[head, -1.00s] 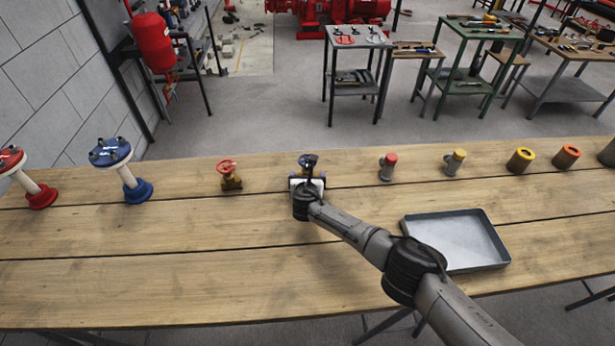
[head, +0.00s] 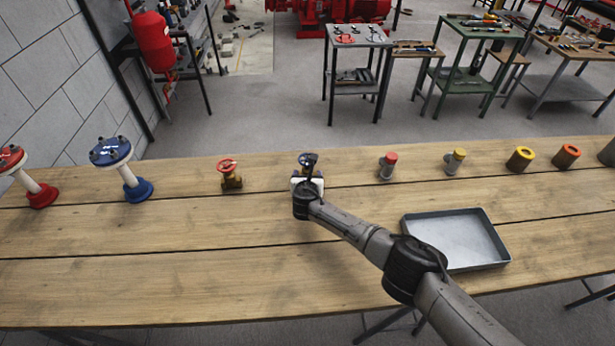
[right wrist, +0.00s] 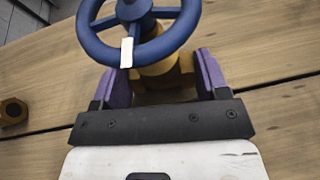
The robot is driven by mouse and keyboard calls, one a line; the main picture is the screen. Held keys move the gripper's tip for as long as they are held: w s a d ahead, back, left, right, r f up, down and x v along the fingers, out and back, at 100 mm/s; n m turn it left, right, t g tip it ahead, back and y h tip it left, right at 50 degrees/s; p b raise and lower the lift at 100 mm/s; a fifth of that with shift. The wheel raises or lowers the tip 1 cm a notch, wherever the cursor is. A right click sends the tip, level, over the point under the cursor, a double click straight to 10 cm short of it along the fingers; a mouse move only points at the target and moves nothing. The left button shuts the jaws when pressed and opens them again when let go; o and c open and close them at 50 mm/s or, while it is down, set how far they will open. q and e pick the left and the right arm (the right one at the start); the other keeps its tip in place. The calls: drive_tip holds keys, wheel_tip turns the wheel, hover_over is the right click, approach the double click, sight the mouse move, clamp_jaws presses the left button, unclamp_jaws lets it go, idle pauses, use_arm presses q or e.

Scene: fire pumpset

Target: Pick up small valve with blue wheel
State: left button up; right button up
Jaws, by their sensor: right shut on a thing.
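The small valve with the blue wheel (head: 308,158) stands upright on the wooden table, mostly hidden behind my right gripper (head: 308,174) in the head view. In the right wrist view the blue wheel (right wrist: 138,30) is at the top, above a brass body (right wrist: 165,75). The purple fingers of my right gripper (right wrist: 165,82) sit on either side of the brass body, below the wheel, and are shut on it. My left gripper is not in view.
A red-wheeled brass valve (head: 229,175) stands to the left. Further left are a blue-flanged pipe (head: 127,168) and a red-flanged one (head: 38,192). To the right are a red-capped fitting (head: 387,166), a yellow-capped fitting (head: 454,162) and a grey tray (head: 405,240). The table's front left is clear.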

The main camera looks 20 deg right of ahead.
drive_tip(key=shift+r, duration=0.6)
wheel_tip(320, 180, up, 3)
drive_tip(key=shift+f+p, duration=0.1)
drive_tip(key=shift+p, duration=0.9)
drive_tip(key=shift+s+d+r+p, duration=0.6)
drive_tip(key=shift+d+r+p, duration=0.15)
drive_tip(key=shift+r+p, duration=0.15)
drive_tip(key=s+d+r+p, duration=0.3)
drive_tip(key=s+d+r, duration=0.2)
drive_tip(key=s+d, duration=0.1)
drive_tip(key=shift+s+d, duration=0.25)
drive_tip(key=shift+s, duration=0.35)
drive_tip(key=shift+w+a, duration=0.1)
drive_tip(key=b, duration=0.4)
hover_over(307, 171)
